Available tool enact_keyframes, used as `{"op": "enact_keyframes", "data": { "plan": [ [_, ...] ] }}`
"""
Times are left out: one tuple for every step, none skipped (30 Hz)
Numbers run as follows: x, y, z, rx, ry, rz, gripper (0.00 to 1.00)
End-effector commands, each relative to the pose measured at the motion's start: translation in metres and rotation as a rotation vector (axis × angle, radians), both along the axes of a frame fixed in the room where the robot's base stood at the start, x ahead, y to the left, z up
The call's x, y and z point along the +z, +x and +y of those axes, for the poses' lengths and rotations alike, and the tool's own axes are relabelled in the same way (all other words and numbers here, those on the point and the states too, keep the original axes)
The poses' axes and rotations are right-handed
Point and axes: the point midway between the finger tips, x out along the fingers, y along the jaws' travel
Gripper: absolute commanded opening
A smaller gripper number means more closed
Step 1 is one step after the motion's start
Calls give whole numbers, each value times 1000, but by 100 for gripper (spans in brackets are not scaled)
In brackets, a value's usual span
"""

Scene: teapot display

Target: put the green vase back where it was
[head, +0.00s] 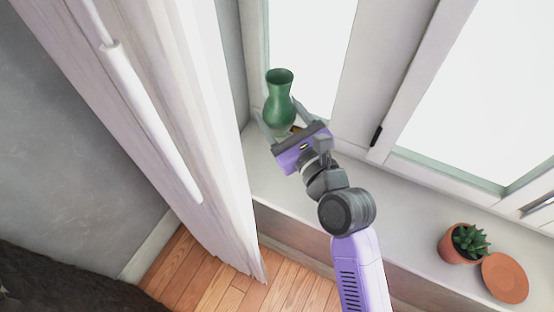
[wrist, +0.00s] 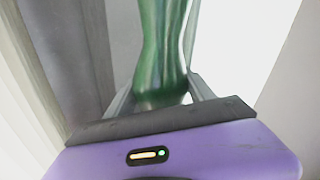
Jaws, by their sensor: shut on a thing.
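The green vase (head: 279,98) stands upright near the left end of the white window sill in the head view, close to the window frame. My gripper (head: 283,112) reaches it from the front, with one finger on each side of its lower body. In the wrist view the green vase (wrist: 164,45) rises between the two fingers of my gripper (wrist: 160,95), which is shut on it. The vase's base is partly hidden by the gripper, so I cannot tell whether it touches the sill.
A succulent in a terracotta pot (head: 460,244) and a terracotta saucer (head: 505,278) are at the right on the window sill (head: 405,205). A white curtain (head: 165,110) hangs at the left. The sill between my arm and the pot is clear.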

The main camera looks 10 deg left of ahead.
Motion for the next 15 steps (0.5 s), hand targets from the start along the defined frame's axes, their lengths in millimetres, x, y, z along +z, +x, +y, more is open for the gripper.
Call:
{"op": "enact_keyframes", "data": {
  "plan": [
    [-14, 0, 0, -1, 1, 3, 0],
    [-21, 0, 0, -1, 1, 4, 0],
    [-32, 0, 0, -1, 2, 5, 0],
    [-40, 0, 0, -1, 1, 4, 0],
    [-48, 0, 0, -1, 1, 5, 0],
    [-57, 0, 0, -2, 2, 4, 0],
    [-66, 0, 0, -1, 1, 4, 0],
    [-73, 0, 0, -1, 1, 4, 0],
    [-82, 0, 0, -2, 2, 4, 0],
    [-90, 0, 0, -2, 2, 3, 0],
    [-98, 0, 0, -1, 1, 3, 0],
    [-107, 0, 0, -2, 2, 3, 0],
    [-114, 0, -1, -2, 2, 3, 0],
    [-120, 0, -1, -2, 1, 1, 0],
    [-128, 0, 0, -1, 1, 2, 0]
  ]
}}
